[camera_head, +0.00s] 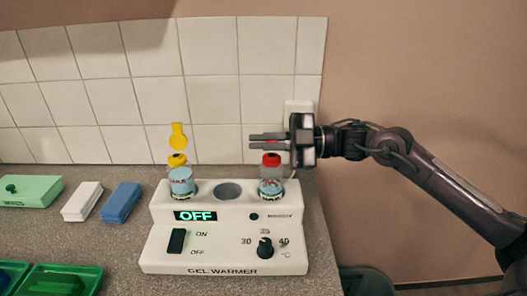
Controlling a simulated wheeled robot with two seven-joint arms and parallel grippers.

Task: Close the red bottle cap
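The red bottle (269,188) stands upright in the right-hand well of the white gel warmer (205,256). Its red cap (271,159) is on the neck. A small patch of red shows between the fingers of my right gripper (268,141), probably part of the cap's lid, mostly hidden. The gripper reaches in from the right, fingers pointing left, just above the cap. Its fingers are close together with a narrow gap; I cannot tell whether they grip anything. My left gripper is not in view.
A second bottle (181,184) with a yellow cap and raised yellow lid (178,137) stands in the left well. The middle well (228,190) is empty. Blue (121,203), white (82,201) and green (32,190) blocks and green trays (93,271) lie left. A tiled wall stands behind.

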